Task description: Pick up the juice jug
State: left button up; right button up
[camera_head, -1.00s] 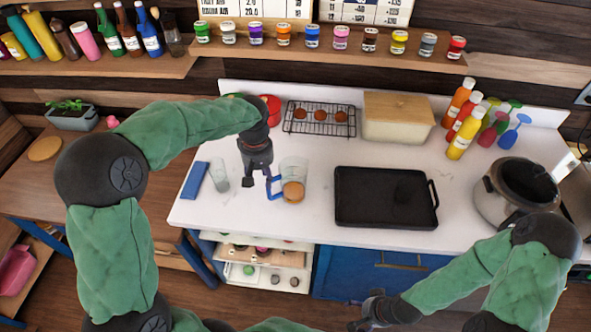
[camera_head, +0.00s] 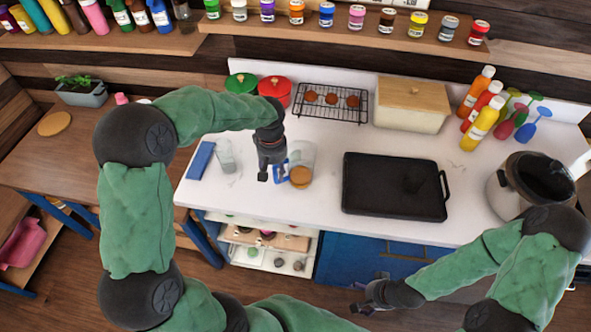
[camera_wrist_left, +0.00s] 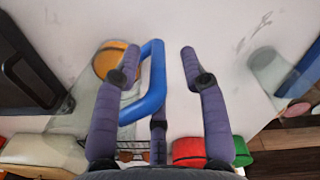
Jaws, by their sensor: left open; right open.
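The juice jug (camera_head: 301,167) is a clear jug with orange juice at its bottom and a blue handle (camera_head: 280,171), on the white counter left of the black griddle. My left gripper (camera_head: 268,176) is at the handle side of the jug, pointing down. In the left wrist view the blue handle (camera_wrist_left: 153,85) lies between the open fingers of my left gripper (camera_wrist_left: 160,72), nearer one finger; I cannot tell whether it touches. The jug's orange juice (camera_wrist_left: 114,62) shows beside that finger. My right gripper (camera_head: 368,297) is open and empty, low in front of the blue cabinet.
A clear glass (camera_head: 226,156) and a blue block-like item (camera_head: 201,160) stand left of the jug. The black griddle (camera_head: 394,187) is to its right. Red (camera_head: 275,91) and green (camera_head: 241,84) lidded pots and a cooling rack (camera_head: 331,103) are behind.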

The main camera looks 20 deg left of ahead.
pick_arm(q)
notch_tip(320, 180, down, 3)
jog(key=shift+r, duration=0.1)
grip_shut()
jog(key=shift+w+r, duration=0.1)
jog(key=shift+r, duration=0.1)
